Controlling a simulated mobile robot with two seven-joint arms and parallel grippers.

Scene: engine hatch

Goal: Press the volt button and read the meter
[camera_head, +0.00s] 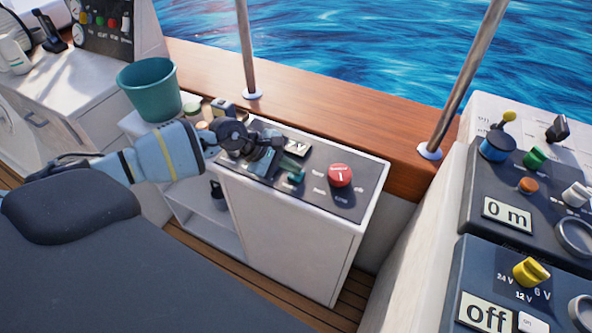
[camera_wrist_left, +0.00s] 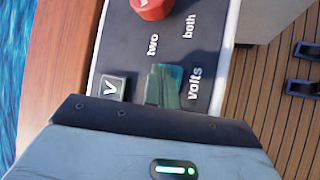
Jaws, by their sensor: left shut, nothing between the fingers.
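The volt button is a teal-green button (camera_head: 296,178) on the dark top panel of a white cabinet, left of a round red knob (camera_head: 340,176). It also shows in the left wrist view (camera_wrist_left: 174,73) beside the word "volts". My left gripper (camera_head: 288,164) is shut and empty, with its fingertips right at the button and partly covering it. I cannot tell whether they touch or press it. The meter (camera_head: 298,147) is a small light display behind the fingers; in the left wrist view only its "V" (camera_wrist_left: 112,88) shows, and any digits are hidden. My right gripper is not in view.
A teal bucket (camera_head: 149,88) stands left of the panel. A wooden ledge (camera_head: 330,115) with metal posts runs behind it, with water beyond. At right are consoles with displays reading "0 m" (camera_head: 507,215) and "off" (camera_head: 486,314). Wooden floor lies in front.

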